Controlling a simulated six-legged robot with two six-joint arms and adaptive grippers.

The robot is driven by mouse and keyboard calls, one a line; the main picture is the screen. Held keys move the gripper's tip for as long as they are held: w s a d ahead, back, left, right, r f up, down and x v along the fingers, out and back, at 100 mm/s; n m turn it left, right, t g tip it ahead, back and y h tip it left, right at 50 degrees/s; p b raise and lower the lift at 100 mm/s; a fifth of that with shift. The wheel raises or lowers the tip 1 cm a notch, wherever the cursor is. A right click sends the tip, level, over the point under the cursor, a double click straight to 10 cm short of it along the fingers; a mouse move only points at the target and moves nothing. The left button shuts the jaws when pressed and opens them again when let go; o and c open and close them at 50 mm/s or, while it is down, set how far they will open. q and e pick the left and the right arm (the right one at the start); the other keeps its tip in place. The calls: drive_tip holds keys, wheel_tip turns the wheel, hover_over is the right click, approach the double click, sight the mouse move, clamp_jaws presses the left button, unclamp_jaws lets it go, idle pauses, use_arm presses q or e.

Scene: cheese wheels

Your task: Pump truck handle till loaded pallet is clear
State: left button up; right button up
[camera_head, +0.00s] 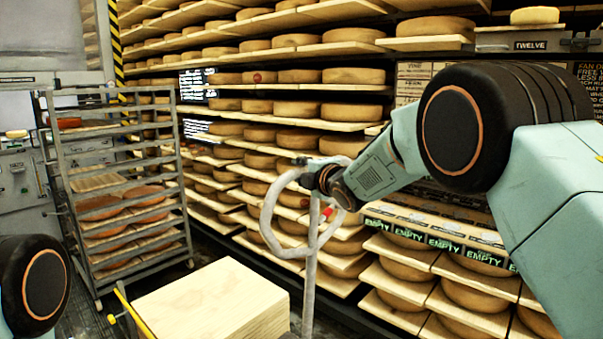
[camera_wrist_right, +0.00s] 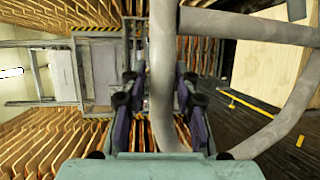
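The truck handle (camera_head: 268,222) is a pale grey tube bent into a loop on an upright shaft, in the middle of the head view. Its tube (camera_wrist_right: 163,70) runs through the centre of the right wrist view. My right gripper (camera_head: 322,178) is at the top right of the loop. In the wrist view its dark fingers (camera_wrist_right: 160,90) lie on both sides of the tube, closed in on it. The loaded pallet's pale wooden stack (camera_head: 215,300) stands low, left of the shaft; its pallet base is hidden. My left gripper is out of view.
A grey wheeled rack (camera_head: 110,190) with cheeses stands at the left. Shelves of cheese wheels (camera_head: 355,75) fill the back and right, with "EMPTY" labels (camera_head: 410,234) at the lower right. Dark floor shows between rack and stack. A yellow bar (camera_head: 133,313) is beside the stack.

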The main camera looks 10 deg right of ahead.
drive_tip(key=shift+o, duration=1.3)
drive_tip(key=shift+f, duration=0.1)
drive_tip(key=v, duration=1.2)
drive_tip(key=shift+a, duration=0.1)
